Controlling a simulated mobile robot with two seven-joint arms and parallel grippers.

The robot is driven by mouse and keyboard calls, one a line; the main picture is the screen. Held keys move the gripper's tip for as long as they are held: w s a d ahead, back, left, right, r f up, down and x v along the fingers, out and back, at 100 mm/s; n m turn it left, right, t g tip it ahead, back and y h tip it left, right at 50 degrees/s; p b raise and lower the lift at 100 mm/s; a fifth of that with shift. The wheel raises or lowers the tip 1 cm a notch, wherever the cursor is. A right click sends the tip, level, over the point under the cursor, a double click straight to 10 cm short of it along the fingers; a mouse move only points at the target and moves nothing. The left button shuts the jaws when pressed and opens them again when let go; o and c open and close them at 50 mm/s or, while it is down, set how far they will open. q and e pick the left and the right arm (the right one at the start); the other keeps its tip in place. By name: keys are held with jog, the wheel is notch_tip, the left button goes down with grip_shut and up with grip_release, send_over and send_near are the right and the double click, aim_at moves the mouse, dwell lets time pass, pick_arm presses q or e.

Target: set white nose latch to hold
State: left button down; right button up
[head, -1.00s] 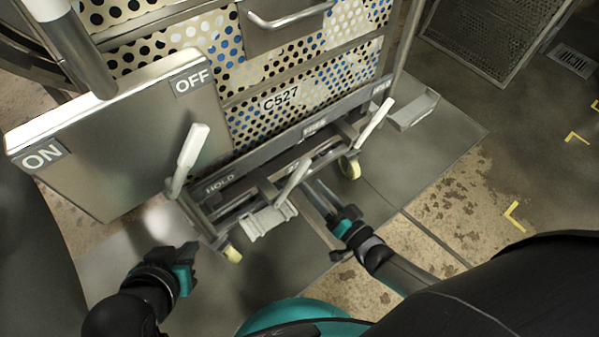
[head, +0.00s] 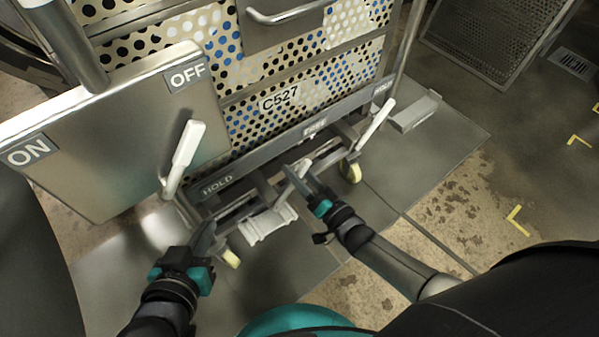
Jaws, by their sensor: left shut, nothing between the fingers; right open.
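A white-handled lever (head: 188,145) stands upright at the left of the cart's lower front, near a HOLD label (head: 218,186). Another white lever (head: 376,121) leans at the right end. A pale pedal-like piece (head: 268,222) sits low at the middle front. A shorter white lever at the middle is mostly hidden by my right gripper; I cannot tell which lever is the nose latch. My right gripper (head: 292,177) is open, its fingers at that middle lever's place; contact is unclear. My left gripper (head: 206,234) is shut and empty, below the left lever.
The perforated cart (head: 246,118), labelled C527, stands on yellowish wheels (head: 351,172). A metal ON/OFF panel (head: 125,140) stands close at the left. A grey block (head: 416,111) lies right of the cart. Floor with yellow marks is open at the right.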

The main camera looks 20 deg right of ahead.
grip_shut()
dwell(0.3)
dwell(1.1)
